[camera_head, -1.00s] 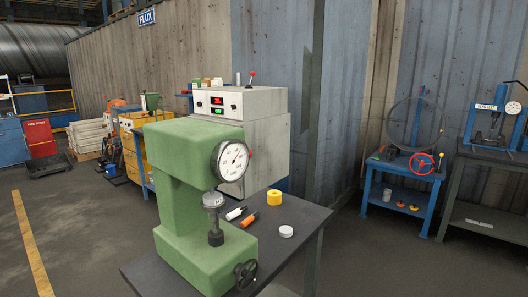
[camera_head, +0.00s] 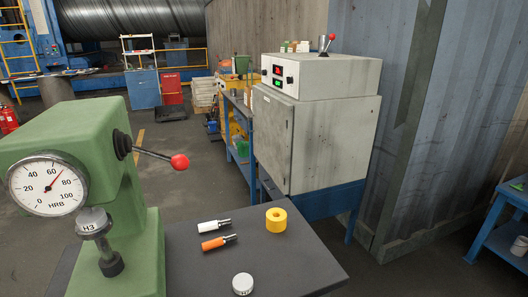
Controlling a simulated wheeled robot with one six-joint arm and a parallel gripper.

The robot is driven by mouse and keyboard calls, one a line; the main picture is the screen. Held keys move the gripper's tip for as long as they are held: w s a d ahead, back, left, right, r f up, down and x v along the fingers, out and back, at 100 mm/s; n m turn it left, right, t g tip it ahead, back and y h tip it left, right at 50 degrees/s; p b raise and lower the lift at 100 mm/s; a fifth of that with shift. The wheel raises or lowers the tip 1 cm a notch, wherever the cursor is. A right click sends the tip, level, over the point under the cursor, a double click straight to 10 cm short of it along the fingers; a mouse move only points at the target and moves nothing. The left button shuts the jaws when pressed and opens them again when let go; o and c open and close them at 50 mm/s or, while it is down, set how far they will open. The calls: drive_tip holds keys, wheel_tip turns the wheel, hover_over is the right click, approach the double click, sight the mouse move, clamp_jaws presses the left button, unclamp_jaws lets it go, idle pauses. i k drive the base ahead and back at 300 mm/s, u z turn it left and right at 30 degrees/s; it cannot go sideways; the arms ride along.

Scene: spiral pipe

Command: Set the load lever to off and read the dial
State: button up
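A green hardness tester (camera_head: 110,160) stands at the left. Its round white dial (camera_head: 47,186) faces me, marked HRB, with numbers up to 100. The load lever (camera_head: 150,154) comes out of a dark hub on the tester's right side. It points right, tilted slightly down, and ends in a red ball knob (camera_head: 180,162). No on or off marking is legible near it. Below the dial is a metal piece marked H3 (camera_head: 94,222). My gripper is not in view.
On the dark table (camera_head: 200,270) lie a white-handled tool (camera_head: 213,225), an orange-handled tool (camera_head: 217,242), a yellow ring (camera_head: 276,220) and a white disc (camera_head: 242,284). A grey cabinet (camera_head: 320,130) with lit displays stands behind. Floor beyond the tester is open.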

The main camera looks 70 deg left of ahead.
sight(179, 163)
drive_tip(key=i, duration=1.25)
drive_tip(key=u, duration=3.5)
